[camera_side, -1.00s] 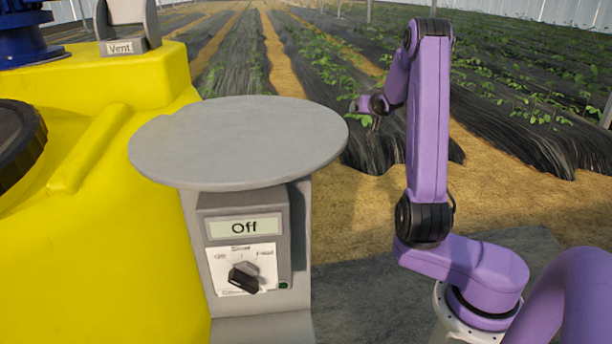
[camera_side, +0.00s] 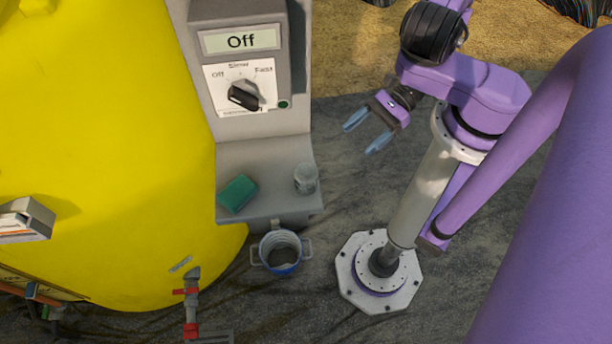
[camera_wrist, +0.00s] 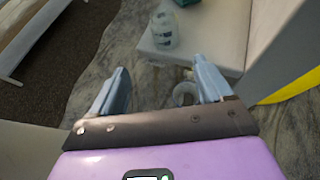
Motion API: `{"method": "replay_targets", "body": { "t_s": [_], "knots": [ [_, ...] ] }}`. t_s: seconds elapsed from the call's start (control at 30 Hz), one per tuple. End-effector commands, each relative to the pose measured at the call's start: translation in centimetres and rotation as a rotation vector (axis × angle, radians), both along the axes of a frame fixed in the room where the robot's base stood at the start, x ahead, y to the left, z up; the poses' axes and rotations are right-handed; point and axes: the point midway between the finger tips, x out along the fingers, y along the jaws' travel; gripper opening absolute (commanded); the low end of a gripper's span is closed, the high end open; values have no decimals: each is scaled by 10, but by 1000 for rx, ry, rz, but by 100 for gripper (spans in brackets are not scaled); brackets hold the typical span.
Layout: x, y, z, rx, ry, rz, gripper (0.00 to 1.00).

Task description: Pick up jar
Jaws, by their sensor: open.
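The jar (camera_side: 306,180) is small, clear and pale, and stands upright on the low grey shelf (camera_side: 270,212), near its right edge. In the wrist view the jar (camera_wrist: 164,30) stands beyond my fingertips, near the edge of the shelf. My gripper (camera_side: 364,134) has two blue-grey fingers spread apart with nothing between them. In the side view it is above and to the right of the jar, clear of it. In the wrist view the open fingers (camera_wrist: 160,80) point toward the shelf side.
A green sponge (camera_side: 237,193) lies left of the jar on the shelf. A bucket (camera_side: 281,252) stands on the floor below. A control box (camera_side: 240,60) reading "Off" rises behind the shelf. A yellow tank (camera_side: 100,150) stands to the left, with a pipe and red-handled valve (camera_side: 190,292).

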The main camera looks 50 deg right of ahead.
Motion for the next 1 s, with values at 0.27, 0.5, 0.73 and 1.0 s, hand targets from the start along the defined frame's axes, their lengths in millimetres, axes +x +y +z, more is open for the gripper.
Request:
{"method": "replay_targets", "body": {
  "t_s": [0.27, 0.5, 0.73, 1.0],
  "knots": [
    [11, 24, 4, 72, -19, -53, 79],
    [21, 51, -8, 71, -18, -49, 79],
    [31, 75, -20, 68, -16, -48, 79],
    [43, 104, -33, 67, -16, -48, 79]
  ]
}}
